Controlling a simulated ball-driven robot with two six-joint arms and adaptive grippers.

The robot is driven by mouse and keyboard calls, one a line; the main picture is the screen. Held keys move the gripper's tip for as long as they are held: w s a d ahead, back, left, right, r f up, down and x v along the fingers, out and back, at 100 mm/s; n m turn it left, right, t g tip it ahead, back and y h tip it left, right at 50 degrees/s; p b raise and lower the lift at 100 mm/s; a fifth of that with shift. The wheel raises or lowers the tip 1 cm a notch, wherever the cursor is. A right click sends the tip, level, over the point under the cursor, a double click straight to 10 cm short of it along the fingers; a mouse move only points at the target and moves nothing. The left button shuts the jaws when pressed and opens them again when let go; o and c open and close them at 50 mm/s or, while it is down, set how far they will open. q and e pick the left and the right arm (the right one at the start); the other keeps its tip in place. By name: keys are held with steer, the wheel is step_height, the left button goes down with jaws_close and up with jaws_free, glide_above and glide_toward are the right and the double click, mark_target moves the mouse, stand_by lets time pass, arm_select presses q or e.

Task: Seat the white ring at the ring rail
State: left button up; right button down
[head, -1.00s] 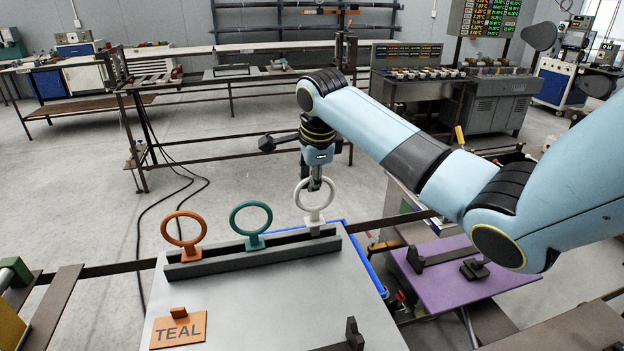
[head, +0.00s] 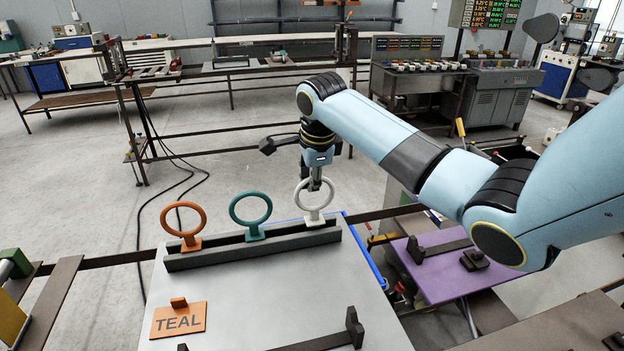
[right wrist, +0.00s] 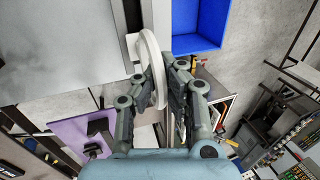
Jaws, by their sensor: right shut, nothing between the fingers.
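The white ring (head: 301,199) stands upright at the right end of the grey ring rail (head: 250,253). Its foot is at the rail's groove; how deep it sits I cannot tell. The teal ring (head: 233,211) and the orange ring (head: 203,222) stand in the same rail to its left. My right gripper (head: 315,184) points down at the top of the white ring. In the right wrist view the white ring (right wrist: 148,50) overlaps the gripper's fingers (right wrist: 160,88). The gripper is shut, without a grip on the ring. My left gripper is out of view.
An orange TEAL plate (head: 180,320) lies on the grey table (head: 250,305). A black stop (head: 354,328) stands at the table's front right. A blue bin (right wrist: 205,28) is beside the table. A purple board (head: 445,277) lies to the right.

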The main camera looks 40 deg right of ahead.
steer(key=c, duration=2.1)
jaws_free()
steer(key=shift+f, duration=0.6)
steer(key=o, duration=0.7)
steer(key=v, duration=1.2)
steer(key=shift+o, duration=0.2)
steer(key=o, duration=1.4)
steer(key=shift+c, duration=0.2)
